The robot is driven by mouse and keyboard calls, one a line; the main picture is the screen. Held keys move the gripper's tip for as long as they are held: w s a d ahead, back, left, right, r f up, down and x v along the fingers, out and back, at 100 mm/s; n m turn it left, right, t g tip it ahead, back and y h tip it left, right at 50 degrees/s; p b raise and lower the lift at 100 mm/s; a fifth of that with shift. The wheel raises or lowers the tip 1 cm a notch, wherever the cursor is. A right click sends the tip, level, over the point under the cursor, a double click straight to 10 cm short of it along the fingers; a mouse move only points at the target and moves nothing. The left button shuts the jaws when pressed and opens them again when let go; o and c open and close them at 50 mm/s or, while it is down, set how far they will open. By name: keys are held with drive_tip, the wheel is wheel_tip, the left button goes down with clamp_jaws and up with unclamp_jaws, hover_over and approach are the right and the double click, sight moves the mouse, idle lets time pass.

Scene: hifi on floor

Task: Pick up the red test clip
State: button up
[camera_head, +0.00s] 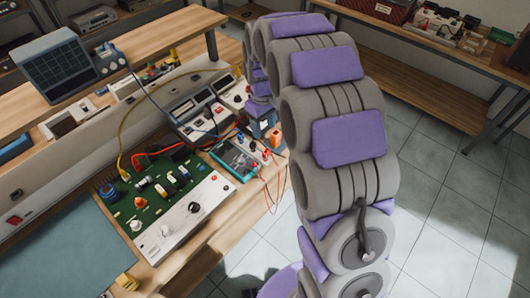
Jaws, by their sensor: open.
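My arm rises on the right, arches over, and comes down at the bench. My gripper (264,123) is at its far end, small and partly hidden by the arm links, low over the right part of the bench; its jaws are open. Thin red leads (269,183) hang near the bench edge.
A green circuit board (155,200) with knobs and a blue-framed meter (236,158) lie on the wooden bench. Bench instruments (194,108) stand behind. A yellow cable (123,140) and red leads cross there. A teal mat (60,255) lies left. Tiled floor is open at right.

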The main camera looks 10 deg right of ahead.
drive_tip(key=w+f, duration=0.2)
drive_tip(key=w, duration=0.2)
drive_tip(key=b, duration=0.2)
hover_over(265, 152)
drive_tip(key=shift+n, duration=0.4)
wheel_tip(265, 152, down, 13)
drive_tip(key=shift+w+a+r, duration=0.15)
drive_tip(key=shift+r, duration=0.05)
drive_tip(key=shift+d+f, duration=0.45)
drive_tip(key=shift+d, duration=0.05)
drive_tip(key=f, duration=0.1)
drive_tip(key=f+b, duration=0.1)
drive_tip(key=f, duration=0.2)
drive_tip(key=shift+a+f+b, duration=0.15)
drive_tip(key=shift+a+b, duration=0.25)
drive_tip(key=shift+a+f, duration=0.15)
drive_tip(key=shift+d, duration=0.3)
drive_tip(key=shift+c, duration=0.5)
drive_tip(key=shift+d, duration=0.2)
drive_tip(key=c, duration=0.3)
drive_tip(key=shift+a, duration=0.1)
drive_tip(key=c, duration=0.3)
drive_tip(key=shift+a, duration=0.25)
drive_tip(key=shift+c, duration=1)
drive_tip(key=shift+d, duration=0.1)
